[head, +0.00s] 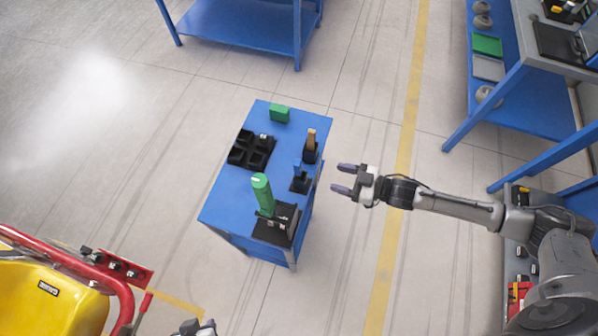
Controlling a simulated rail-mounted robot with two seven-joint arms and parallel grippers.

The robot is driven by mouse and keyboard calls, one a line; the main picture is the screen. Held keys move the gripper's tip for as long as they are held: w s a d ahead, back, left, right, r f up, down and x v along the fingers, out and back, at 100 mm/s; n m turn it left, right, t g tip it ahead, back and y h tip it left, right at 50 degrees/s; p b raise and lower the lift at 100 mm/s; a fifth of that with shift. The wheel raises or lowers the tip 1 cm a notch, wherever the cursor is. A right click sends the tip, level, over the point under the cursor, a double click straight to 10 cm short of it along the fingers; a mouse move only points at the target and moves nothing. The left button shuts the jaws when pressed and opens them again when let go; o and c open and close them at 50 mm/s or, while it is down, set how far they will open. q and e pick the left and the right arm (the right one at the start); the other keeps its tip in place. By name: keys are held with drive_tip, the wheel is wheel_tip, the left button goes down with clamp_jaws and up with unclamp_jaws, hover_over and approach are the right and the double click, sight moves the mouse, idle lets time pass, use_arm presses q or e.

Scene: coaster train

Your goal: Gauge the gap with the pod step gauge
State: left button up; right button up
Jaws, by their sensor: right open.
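A blue cart (228,195) stands in the middle of the head view. Its top holds a small blue tool (297,171) upright in a black stand and a brown-handled tool (311,139) in another black holder. I cannot tell which item is the pod step gauge. A yellow coaster car (45,300) with a red bar (60,256) is at the lower left; the gap cannot be made out. My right gripper (345,179) is open and empty, just right of the cart and apart from it. My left gripper (197,327) barely shows at the bottom edge; its jaws are unclear.
The cart also carries a green block (279,113), a black compartment tray (251,150) and a green cylinder (262,194) on a black base. A blue shelf (240,28) stands at the top, a workbench (545,60) at the right. Floor around the cart is clear.

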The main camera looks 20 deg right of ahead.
sight(301, 166)
drive_tip(key=w+a, duration=0.1)
drive_tip(key=a, duration=0.1)
drive_tip(key=w+a+r+y, duration=0.1)
drive_tip(key=w+a, duration=0.1)
drive_tip(key=w+a+r+y, duration=0.1)
drive_tip(key=a, duration=0.1)
drive_tip(key=shift+w+r, duration=0.2)
drive_tip(key=shift+w, duration=0.1)
drive_tip(key=shift+p+x, duration=0.35)
drive_tip(key=shift+x, duration=2.8)
drive_tip(key=shift+s, duration=0.1)
clamp_jaws()
